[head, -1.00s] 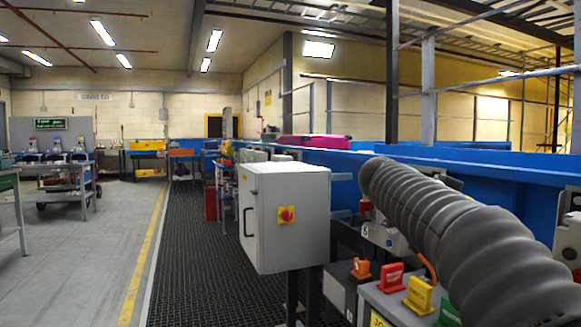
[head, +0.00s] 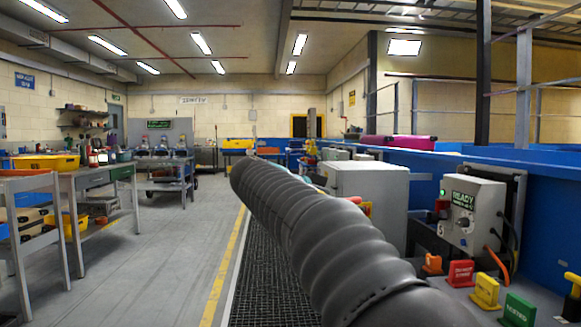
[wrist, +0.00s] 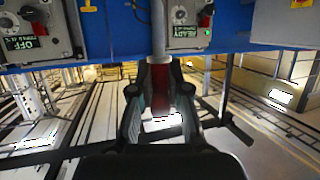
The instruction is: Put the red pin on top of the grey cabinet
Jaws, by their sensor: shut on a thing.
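The grey cabinet (head: 375,185) stands right of centre in the head view. My arm covers its lower left part, and its top looks bare where it shows. The red pin (wrist: 159,82) shows in the wrist view as a dark red piece between the two fingers. My gripper (wrist: 160,95) is shut on it. A grey upright shaft runs above the red piece; I cannot tell whether it belongs to the pin. In the head view the gripper and pin are hidden behind my arm.
A control box (head: 472,215) reading READY stands right of the cabinet. Red, yellow and green tags (head: 487,290) stand at the lower right. Blue conveyor wall (head: 540,205) runs along the right. Workbenches (head: 95,185) stand left, with open floor (head: 170,260) between.

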